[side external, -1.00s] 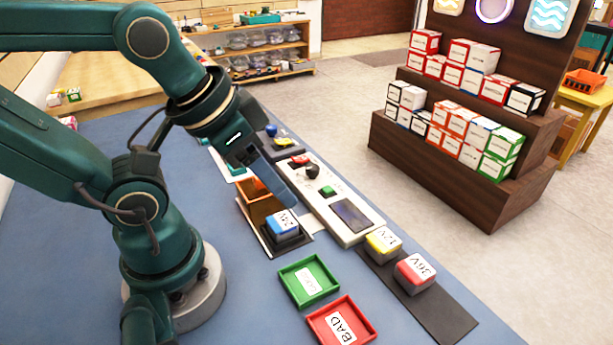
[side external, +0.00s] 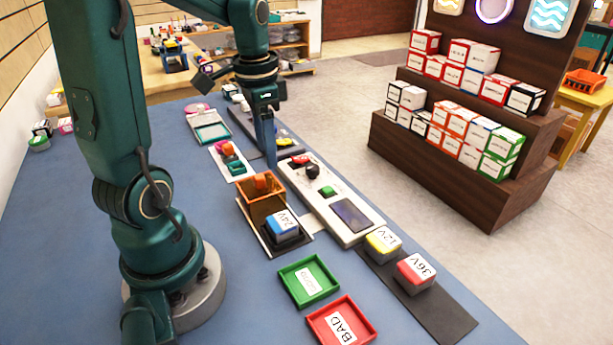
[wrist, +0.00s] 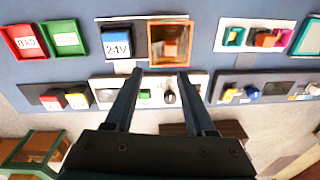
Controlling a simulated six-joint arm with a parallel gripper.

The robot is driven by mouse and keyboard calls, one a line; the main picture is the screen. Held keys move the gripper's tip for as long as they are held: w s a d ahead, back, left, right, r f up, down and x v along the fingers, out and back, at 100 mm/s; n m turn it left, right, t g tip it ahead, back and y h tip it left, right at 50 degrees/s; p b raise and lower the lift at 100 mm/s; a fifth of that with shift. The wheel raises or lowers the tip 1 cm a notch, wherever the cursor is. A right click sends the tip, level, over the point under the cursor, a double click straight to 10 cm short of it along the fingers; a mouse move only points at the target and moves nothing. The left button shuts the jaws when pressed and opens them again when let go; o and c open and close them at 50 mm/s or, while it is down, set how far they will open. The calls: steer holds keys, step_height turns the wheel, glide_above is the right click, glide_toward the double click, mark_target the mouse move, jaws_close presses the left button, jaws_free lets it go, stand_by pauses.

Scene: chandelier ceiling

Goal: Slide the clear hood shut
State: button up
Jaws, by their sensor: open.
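The hood (side external: 261,190) is an orange-edged box with see-through panels, sitting at the far end of a dark rail plate (side external: 264,211). It also shows in the wrist view (wrist: 152,44). The blue-and-white 24V block (side external: 283,226) sits uncovered at the near end of that plate, beside the hood. In the wrist view the block (wrist: 117,42) is left of the hood. My gripper (side external: 271,163) points down beyond the hood, near the far end of the white tester panel. In the wrist view my open, empty gripper (wrist: 160,74) has its fingertips just below the hood; I see no contact.
The white tester panel (side external: 318,211) with knob, green button and screen lies right of the rail. Green (side external: 309,281) and red BAD (side external: 341,322) trays are nearer. Yellow 12V (side external: 383,242) and red 36V (side external: 415,272) blocks stand on a dark mat. Small coloured fixtures (side external: 232,160) lie beyond the hood.

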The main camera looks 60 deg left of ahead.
mark_target(259, 176)
steer(key=shift+s+a+f+n+g, duration=0.15)
steer(key=shift+s+a+f+n, duration=0.15)
steer(key=shift+a+f, duration=0.2)
steer(key=shift+s+a+f+n+g, duration=0.15)
steer(key=shift+s+a+f+n, duration=0.15)
steer(key=shift+a, duration=0.2)
steer(key=shift+a+f, duration=0.1)
steer(key=shift+f, duration=2.5)
jaws_close()
